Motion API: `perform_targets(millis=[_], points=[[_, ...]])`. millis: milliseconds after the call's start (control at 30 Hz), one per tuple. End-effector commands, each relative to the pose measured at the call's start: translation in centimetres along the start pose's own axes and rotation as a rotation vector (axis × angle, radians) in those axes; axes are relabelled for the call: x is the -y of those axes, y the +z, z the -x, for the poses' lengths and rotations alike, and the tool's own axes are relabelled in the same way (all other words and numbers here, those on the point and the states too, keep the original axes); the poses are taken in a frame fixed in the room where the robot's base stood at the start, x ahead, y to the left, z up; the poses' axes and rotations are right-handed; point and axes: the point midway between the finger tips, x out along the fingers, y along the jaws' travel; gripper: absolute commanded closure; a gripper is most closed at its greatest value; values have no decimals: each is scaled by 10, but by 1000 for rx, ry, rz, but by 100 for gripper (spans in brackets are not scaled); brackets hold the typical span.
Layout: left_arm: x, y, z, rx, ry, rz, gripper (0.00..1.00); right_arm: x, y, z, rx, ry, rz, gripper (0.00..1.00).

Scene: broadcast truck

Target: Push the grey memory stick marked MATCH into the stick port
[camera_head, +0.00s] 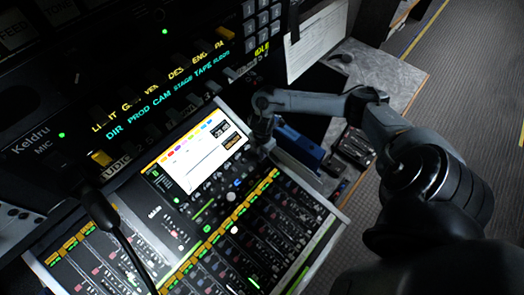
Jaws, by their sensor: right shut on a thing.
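My right arm comes in from the lower right. Its gripper (262,132) points down at the upper right edge of the mixing console (215,195), just right of the lit screen (203,153). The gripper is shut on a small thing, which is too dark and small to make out. I cannot tell whether this thing touches the console. I cannot pick out the grey memory stick, its MATCH mark or the stick port; the gripper may hide them. My left gripper is not in view.
A blue object (299,146) lies close to the right of the gripper. Several small dark items (355,147) lie beyond it by a grey worktop (389,86). A black gooseneck microphone (99,210) rises at the console's left. A button panel (160,90) stands behind.

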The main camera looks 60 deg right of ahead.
Motion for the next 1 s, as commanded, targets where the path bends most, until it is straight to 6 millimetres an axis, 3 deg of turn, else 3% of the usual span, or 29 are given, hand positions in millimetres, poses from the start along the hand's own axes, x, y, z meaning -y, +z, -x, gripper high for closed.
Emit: perform_targets(millis=[1000], points=[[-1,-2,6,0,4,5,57,0,0,0,0,0,-1,100]])
